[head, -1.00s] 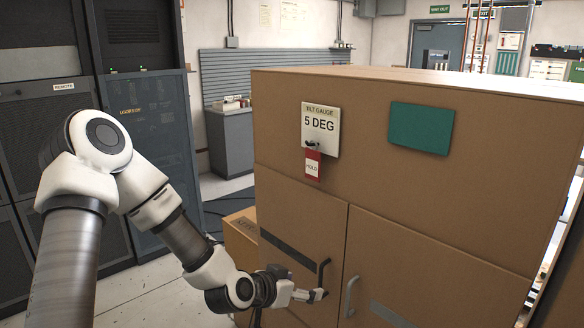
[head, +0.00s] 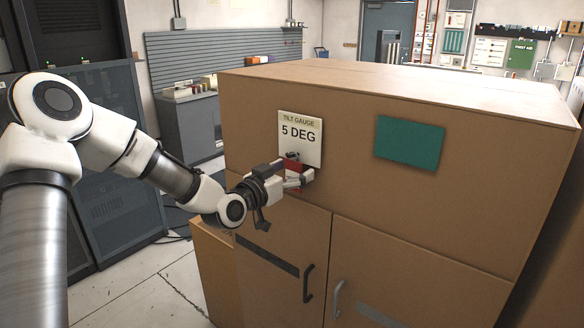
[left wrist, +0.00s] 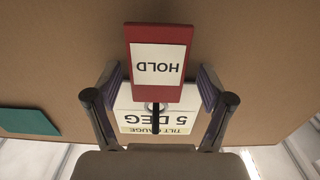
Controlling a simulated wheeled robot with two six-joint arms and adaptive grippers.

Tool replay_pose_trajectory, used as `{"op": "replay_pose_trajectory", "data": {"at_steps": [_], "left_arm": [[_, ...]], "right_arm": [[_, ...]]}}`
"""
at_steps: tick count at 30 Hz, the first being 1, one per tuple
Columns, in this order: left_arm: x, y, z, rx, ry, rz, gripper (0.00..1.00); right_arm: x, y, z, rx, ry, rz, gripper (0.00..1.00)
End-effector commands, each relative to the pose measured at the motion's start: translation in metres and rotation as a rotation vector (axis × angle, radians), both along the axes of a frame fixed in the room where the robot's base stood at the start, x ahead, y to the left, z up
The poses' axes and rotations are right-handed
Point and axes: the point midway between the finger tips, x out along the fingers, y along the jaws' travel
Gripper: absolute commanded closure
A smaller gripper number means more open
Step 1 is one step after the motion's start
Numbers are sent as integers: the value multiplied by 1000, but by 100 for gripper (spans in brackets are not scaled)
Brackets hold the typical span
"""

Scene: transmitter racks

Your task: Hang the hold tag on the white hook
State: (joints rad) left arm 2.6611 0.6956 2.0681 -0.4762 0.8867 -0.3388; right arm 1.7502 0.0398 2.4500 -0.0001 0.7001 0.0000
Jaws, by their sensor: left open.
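The red hold tag (head: 295,166) with a white HOLD label hangs at the lower edge of the white tilt gauge plate (head: 300,137) on the brown cabinet front. In the left wrist view the tag (left wrist: 161,90) appears upside down, with its ring end near a dark peg (left wrist: 128,122). My left gripper (head: 297,171) is open at the tag. In the wrist view its two fingers stand on either side of the tag, with a gap on each side. I cannot make out a white hook in these frames. My right gripper is not in view.
The brown cabinet (head: 430,210) fills the middle and right, with a teal panel (head: 409,142) beside the gauge plate. Two door handles (head: 308,283) project below my left gripper. A lower brown box (head: 212,265) stands at the cabinet's left. Dark racks (head: 110,150) stand behind my left arm.

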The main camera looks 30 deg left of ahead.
Motion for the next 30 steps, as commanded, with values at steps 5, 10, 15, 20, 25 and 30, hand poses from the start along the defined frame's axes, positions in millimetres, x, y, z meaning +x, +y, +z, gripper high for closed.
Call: {"op": "replay_pose_trajectory", "data": {"at_steps": [5, 10, 15, 20, 25, 30], "left_arm": [[2, 0, 0, -1, -1, 0, 19], [2, 0, 0, -1, 0, 0, 51], [2, 0, -1, -1, 0, 0, 83], [1, 0, 0, -1, 0, 0, 83], [-2, -1, 4, -1, 0, 0, 83], [-2, -1, 4, 0, 0, 0, 83]], "right_arm": [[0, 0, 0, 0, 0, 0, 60], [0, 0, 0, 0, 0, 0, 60], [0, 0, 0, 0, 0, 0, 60], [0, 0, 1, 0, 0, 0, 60], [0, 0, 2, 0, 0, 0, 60], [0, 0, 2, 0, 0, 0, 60]]}}
